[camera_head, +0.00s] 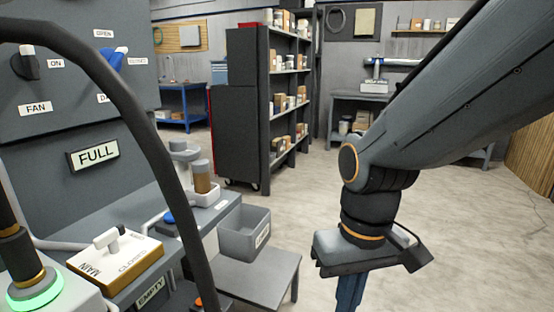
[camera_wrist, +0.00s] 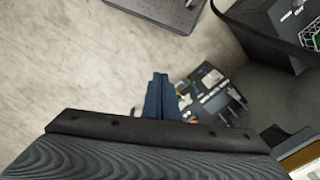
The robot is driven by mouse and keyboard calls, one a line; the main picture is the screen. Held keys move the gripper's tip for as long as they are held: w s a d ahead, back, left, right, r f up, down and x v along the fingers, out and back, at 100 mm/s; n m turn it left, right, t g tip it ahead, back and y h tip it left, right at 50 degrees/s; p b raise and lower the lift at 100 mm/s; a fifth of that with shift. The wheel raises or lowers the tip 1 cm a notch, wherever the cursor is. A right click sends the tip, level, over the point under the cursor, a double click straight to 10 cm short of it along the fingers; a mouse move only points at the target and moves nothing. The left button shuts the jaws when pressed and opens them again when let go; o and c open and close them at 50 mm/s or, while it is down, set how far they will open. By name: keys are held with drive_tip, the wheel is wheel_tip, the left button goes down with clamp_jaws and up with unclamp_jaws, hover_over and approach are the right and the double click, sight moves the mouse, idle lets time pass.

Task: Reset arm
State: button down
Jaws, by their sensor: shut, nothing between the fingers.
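My gripper (camera_head: 349,292) hangs at the end of my arm, pointing down at the right of the head view. Its blue fingers are together with nothing between them, and their tips run off the bottom edge of the picture. In the wrist view the shut blue fingers (camera_wrist: 161,82) show at the middle, over the pale floor. My arm reaches in from the upper right, and the gripper is apart from the booth and the small table.
At left is a booth panel with a FAN knob (camera_head: 27,64) and a FULL sign (camera_head: 93,155). A box marked MAIN (camera_head: 116,262) sits below. A dark shelf (camera_head: 240,130) stands behind. Floor at right is clear.

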drive_tip(key=d+r+m+p, duration=0.2)
drive_tip(key=d+r+p, duration=0.5)
drive_tip(key=p, duration=0.8)
drive_tip(key=shift+s+d+r+m+h, duration=0.3)
drive_tip(key=shift+d+r, duration=0.1)
drive_tip(key=shift+r, duration=0.6)
